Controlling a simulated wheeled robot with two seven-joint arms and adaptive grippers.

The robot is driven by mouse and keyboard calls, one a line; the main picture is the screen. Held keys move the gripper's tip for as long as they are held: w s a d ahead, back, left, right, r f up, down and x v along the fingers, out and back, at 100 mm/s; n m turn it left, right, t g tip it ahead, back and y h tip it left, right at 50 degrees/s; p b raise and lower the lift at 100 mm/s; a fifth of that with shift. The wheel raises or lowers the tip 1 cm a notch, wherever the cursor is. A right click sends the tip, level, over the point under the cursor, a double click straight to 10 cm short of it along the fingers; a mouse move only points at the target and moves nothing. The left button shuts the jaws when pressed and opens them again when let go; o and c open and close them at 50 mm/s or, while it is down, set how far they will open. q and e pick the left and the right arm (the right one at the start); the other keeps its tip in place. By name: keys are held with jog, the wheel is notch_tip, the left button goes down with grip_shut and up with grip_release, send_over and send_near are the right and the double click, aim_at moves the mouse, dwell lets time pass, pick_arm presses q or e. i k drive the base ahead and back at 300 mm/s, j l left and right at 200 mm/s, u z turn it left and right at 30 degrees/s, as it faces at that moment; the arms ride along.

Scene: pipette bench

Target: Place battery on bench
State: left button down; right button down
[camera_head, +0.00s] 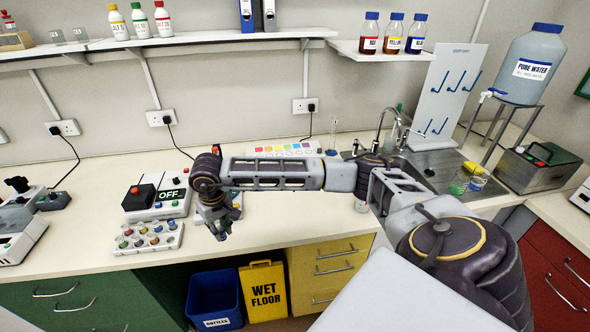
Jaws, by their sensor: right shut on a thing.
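My right arm reaches in from the right, across the front of the bench (300,222). Its gripper (221,228) points down over the bench's front edge area, to the right of the colour-capped rack. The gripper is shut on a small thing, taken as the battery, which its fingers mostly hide. I cannot make out the battery's shape or whether it touches the bench top. My left gripper is not in view.
A rack of coloured caps (148,238) and an "OFF" device (155,200) stand left of the gripper. A sink (440,173) with a tap lies behind my arm. A blue bin (213,298) and yellow wet floor sign (264,290) stand below.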

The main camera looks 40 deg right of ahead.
aim_at(301, 205)
jog(key=i+j+z, duration=0.1)
jog(key=j+z, duration=1.2)
jog(key=j, duration=0.15)
